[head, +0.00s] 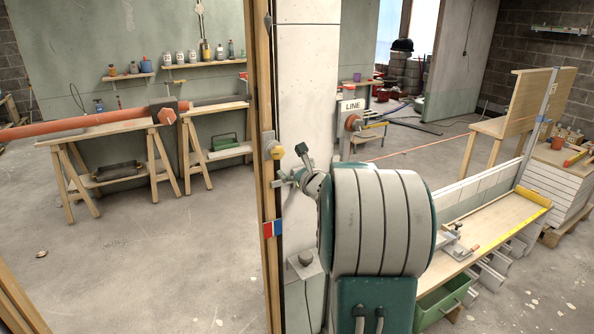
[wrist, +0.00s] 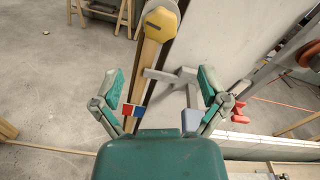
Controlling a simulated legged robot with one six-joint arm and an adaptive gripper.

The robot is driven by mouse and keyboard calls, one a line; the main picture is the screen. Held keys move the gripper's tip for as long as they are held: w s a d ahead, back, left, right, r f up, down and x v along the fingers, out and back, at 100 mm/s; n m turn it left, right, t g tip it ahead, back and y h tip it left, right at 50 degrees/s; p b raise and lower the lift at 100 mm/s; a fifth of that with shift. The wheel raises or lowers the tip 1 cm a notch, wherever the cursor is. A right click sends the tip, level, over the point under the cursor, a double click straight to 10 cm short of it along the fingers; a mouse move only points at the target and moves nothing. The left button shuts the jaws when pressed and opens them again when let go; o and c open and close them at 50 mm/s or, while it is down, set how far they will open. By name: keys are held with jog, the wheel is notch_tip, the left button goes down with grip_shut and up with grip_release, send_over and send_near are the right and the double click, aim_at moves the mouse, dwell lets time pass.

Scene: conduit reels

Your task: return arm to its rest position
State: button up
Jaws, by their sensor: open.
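My gripper (head: 291,166) is in front of the wooden post beside the pale pillar. In the wrist view my gripper (wrist: 160,80) is open, its two green-padded fingers spread wide. Nothing is held between them. A yellow knob (wrist: 160,22) on the post shows beyond the fingers; it also shows in the head view (head: 277,152). A grey bracket-like piece (wrist: 183,76) shows between the fingers in the wrist view; I cannot tell how far it is from them. My arm's large rounded link hides part of the pillar and the bench.
The wooden post (head: 268,190) and pale pillar (head: 306,80) stand close to my gripper. A workbench (head: 490,228) with a yellow edge strip lies at right, a green bin (head: 440,303) below it. Sawhorse tables (head: 110,130) hold an orange pipe (head: 85,121) at left. Open floor lies at lower left.

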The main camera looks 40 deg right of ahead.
jog(key=shift+v, duration=1.2)
jog(key=s+a+r+m+g+h, duration=0.1)
jog(key=s+a+m+g, duration=0.2)
jog(key=a+m, duration=0.6)
jog(key=s+a+r+m+g, duration=0.1)
jog(key=s+a+m+g, duration=0.15)
jog(key=a+m, duration=0.7)
jog(key=s+a+f+m+g+y, duration=0.2)
jog(key=s+a+f+m+g, duration=0.1)
jog(key=s+a+m, duration=0.5)
jog(key=s+a+f+m+g+y, duration=0.3)
jog(key=s+a+m, duration=0.6)
jog(key=s, duration=0.3)
jog(key=shift+f+m, duration=0.6)
jog(key=shift+m, duration=0.25)
jog(key=shift+s, duration=0.1)
